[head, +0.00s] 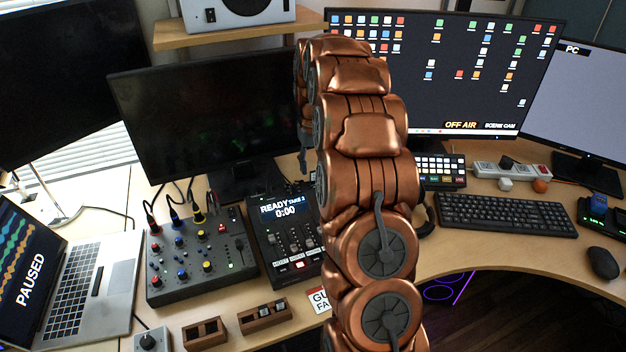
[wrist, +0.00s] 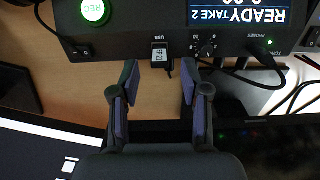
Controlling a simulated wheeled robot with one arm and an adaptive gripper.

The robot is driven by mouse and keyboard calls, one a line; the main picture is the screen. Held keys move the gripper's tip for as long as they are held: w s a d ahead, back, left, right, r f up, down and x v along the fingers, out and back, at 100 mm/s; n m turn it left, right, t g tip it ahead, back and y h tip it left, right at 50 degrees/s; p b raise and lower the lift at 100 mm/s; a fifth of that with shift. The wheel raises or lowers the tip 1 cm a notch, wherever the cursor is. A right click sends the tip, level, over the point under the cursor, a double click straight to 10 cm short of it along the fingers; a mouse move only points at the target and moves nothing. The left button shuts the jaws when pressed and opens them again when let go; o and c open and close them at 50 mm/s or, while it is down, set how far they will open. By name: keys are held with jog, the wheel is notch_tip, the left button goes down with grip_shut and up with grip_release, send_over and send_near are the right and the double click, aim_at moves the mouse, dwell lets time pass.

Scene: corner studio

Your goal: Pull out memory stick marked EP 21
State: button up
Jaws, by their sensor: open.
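The memory stick (wrist: 160,53) shows in the wrist view as a small pale-labelled piece at the edge of the black recorder (wrist: 125,38), beside its USB mark. Its label is too small to read surely. My gripper (wrist: 159,72) is open, with one fingertip on each side just below the stick, and nothing is between the fingers. In the head view the recorder (head: 268,225) stands on the desk with its screen reading READY; the stick is not visible there, and my arm hides my gripper.
A mixer (head: 200,255) with cables stands left of the recorder. Dark monitors (head: 190,120) stand behind. In the wrist view a cable (wrist: 262,52) plugs into the recorder right of the stick.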

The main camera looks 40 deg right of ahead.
aim_at(313, 183)
jog(key=shift+f+b, duration=0.7)
jog(key=shift+f, duration=1.6)
grip_shut()
jog(key=shift+r, duration=0.2)
jog(key=shift+r+p, duration=0.5)
jog(key=shift+r, duration=2.35)
